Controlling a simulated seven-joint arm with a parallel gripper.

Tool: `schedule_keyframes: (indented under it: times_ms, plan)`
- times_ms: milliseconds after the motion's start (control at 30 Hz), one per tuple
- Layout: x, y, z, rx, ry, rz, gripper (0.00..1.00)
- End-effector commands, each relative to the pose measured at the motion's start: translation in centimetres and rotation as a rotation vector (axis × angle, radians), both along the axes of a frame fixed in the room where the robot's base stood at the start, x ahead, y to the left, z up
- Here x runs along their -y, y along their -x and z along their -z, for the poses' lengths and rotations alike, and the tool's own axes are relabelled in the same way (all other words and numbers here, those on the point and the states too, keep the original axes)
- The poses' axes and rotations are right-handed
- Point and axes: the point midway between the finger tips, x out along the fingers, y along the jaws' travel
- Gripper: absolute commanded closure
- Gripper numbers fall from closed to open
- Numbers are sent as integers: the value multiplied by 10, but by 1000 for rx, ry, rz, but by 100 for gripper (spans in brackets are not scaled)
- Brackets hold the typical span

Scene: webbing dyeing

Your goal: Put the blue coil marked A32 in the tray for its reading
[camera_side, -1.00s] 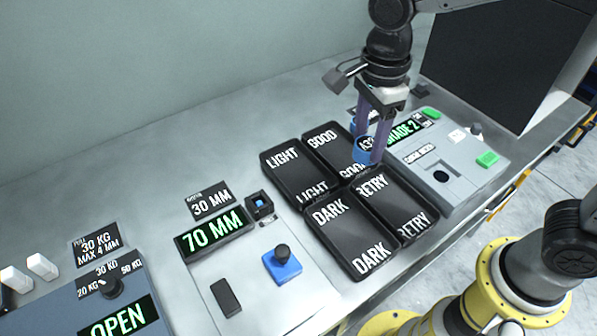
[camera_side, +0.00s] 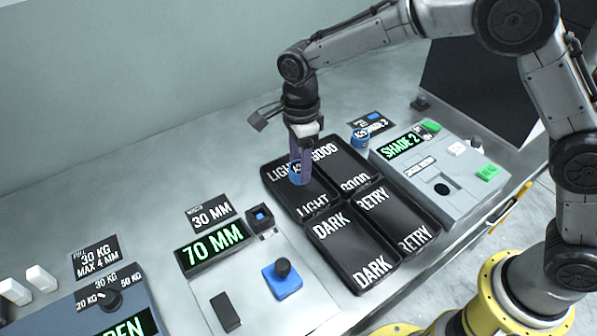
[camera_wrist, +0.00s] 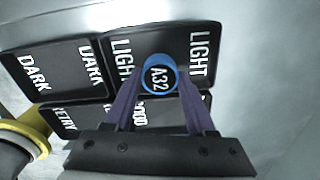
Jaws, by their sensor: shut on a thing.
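My gripper (camera_side: 301,168) is shut on a blue coil (camera_side: 297,178) over the LIGHT tray (camera_side: 283,198). In the wrist view the coil (camera_wrist: 159,75) shows its A32 label facing the camera, between the purple fingers of my gripper (camera_wrist: 160,88). I cannot tell whether the coil touches the tray floor. The GOOD tray (camera_side: 338,158), the DARK tray (camera_side: 350,245) and the RETRY tray (camera_side: 400,225) adjoin it in a two-by-two block. The shade reader (camera_side: 440,170) at the right displays SHADE 2.
Another blue coil (camera_side: 360,137) stands behind the GOOD tray, near a small black card (camera_side: 372,124). At the left, a panel reads 70 MM (camera_side: 213,247) beside a blue base with a black knob (camera_side: 283,278). The bench behind the LIGHT tray is clear.

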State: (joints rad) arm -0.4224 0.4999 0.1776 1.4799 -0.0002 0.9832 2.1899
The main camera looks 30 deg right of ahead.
Motion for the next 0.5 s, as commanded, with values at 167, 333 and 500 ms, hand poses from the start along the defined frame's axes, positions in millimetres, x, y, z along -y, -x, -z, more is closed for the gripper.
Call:
schedule_keyframes:
  times_ms: [167, 333, 500]
  plan:
    - [-1, -2, 21, -5, 2, 0, 100]
    - [-1, -3, 35, 0, 0, 0, 100]
    - [-1, -3, 35, 0, 0, 0, 100]
